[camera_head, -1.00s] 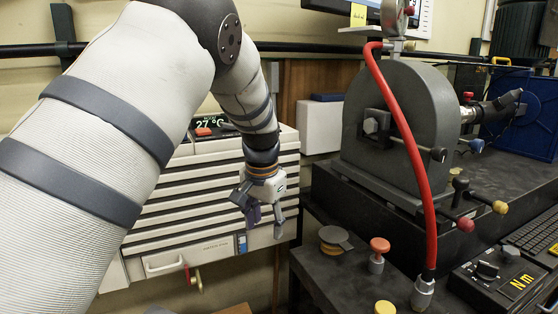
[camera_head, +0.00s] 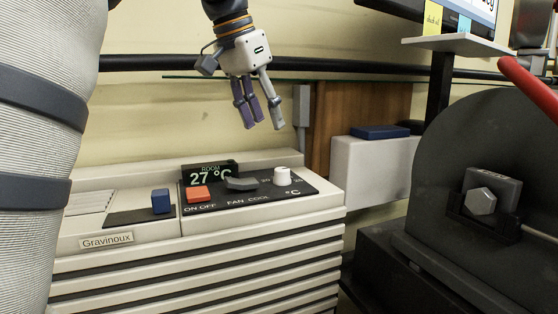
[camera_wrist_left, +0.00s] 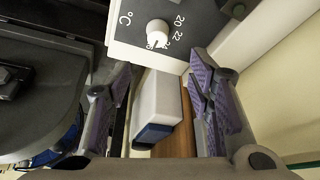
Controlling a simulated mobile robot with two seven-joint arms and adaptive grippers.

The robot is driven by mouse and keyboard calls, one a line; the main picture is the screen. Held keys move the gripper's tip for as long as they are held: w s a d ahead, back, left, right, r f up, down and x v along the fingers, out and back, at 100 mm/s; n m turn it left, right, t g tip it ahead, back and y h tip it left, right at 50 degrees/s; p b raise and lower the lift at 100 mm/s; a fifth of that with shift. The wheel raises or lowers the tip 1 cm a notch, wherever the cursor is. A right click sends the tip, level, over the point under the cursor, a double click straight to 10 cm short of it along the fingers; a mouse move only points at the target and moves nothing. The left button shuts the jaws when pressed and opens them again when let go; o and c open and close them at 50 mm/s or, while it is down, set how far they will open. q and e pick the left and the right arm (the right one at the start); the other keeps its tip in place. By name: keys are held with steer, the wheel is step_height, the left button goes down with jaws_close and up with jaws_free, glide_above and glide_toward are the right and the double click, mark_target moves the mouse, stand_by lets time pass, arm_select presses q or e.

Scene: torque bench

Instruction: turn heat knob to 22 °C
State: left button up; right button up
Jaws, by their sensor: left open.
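The heat knob (camera_head: 282,174) is a small white upright cylinder at the right end of the black control panel, beside the °C mark. It also shows in the left wrist view (camera_wrist_left: 157,35), near a number scale with 20 and 22 legible; its exact setting I cannot tell. The display (camera_head: 210,173) reads ROOM 27 °C. My left gripper (camera_head: 262,116) is open and empty, with fingers pointing down, above the knob in the picture and apart from it. In the left wrist view, its purple-padded fingers (camera_wrist_left: 162,88) stand apart below the knob.
The same panel carries a red ON/OFF switch (camera_head: 199,194) and a dark grey fan lever (camera_head: 241,184). A blue block (camera_head: 160,201) stands to the left. A white box (camera_head: 372,165) with a blue top and a large grey machine (camera_head: 470,130) stand to the right.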

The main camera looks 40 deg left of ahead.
mark_target(282, 169)
arm_select(q)
steer(key=x, duration=1.1)
steer(key=shift+s+d+f, duration=0.15)
steer(key=shift+d+f, duration=0.05)
steer(key=shift+f, duration=0.05)
steer(key=c, duration=1.1)
